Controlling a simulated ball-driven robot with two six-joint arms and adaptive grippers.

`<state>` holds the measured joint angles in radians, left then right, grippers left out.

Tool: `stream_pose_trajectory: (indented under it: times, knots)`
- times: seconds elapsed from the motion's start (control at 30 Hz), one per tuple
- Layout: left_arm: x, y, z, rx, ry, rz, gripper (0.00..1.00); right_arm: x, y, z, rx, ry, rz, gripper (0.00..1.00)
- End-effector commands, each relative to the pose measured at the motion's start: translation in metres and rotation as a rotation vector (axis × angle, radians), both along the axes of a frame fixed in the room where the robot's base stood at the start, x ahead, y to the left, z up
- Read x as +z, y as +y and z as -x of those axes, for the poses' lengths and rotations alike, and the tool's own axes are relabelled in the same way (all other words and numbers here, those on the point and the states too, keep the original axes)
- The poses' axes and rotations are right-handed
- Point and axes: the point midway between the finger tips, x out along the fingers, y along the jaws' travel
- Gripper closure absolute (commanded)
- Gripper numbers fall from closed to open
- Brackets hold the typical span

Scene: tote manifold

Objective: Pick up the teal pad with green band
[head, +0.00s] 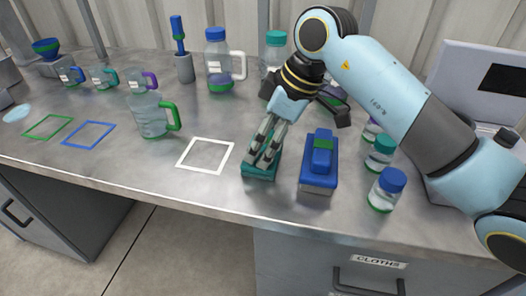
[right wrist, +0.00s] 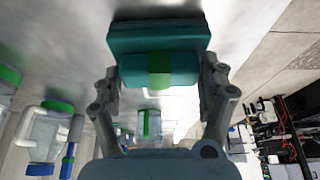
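The teal pad with green band (head: 259,174) lies on the metal table, right of the white square outline. In the right wrist view its teal base (right wrist: 160,37) and grip with the green band (right wrist: 159,70) fill the space ahead of my fingers. My right gripper (head: 262,155) is over it, pointing down, with its fingers hiding much of the pad in the head view. In the right wrist view the fingers (right wrist: 160,80) are spread wide, one at each end of the grip; contact is not clear. My left gripper is not in view.
A blue pad with green band (head: 318,174) stands close on the right. Several lidded jars (head: 386,190) stand beyond it. A glass mug with green handle (head: 150,117) and a white outline (head: 206,155) are on the left. The table's front edge is near.

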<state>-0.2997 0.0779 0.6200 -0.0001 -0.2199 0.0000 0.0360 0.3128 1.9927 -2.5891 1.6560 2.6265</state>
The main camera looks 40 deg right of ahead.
Motion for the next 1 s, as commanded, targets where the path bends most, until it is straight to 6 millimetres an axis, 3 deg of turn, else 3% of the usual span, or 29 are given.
stream_pose_trajectory:
  times: [0.03,0.2,0.53,0.67,0.8,1.0]
  knots:
    - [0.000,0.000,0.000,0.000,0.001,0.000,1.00,0.000,0.000,0.000,0.000,0.000,0.000,0.38]
    - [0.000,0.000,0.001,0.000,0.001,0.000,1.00,0.000,0.000,0.000,0.000,0.000,0.000,0.56]
    - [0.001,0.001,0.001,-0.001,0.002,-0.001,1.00,0.006,0.000,0.000,0.001,-0.002,0.000,0.56]
    - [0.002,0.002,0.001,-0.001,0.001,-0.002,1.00,0.019,0.000,-0.001,0.000,-0.004,0.001,0.56]
    - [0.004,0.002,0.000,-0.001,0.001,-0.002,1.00,0.045,-0.002,0.000,0.000,-0.005,0.004,0.56]
    - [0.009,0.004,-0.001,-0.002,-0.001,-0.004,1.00,0.067,-0.032,0.033,0.002,0.000,0.013,0.56]
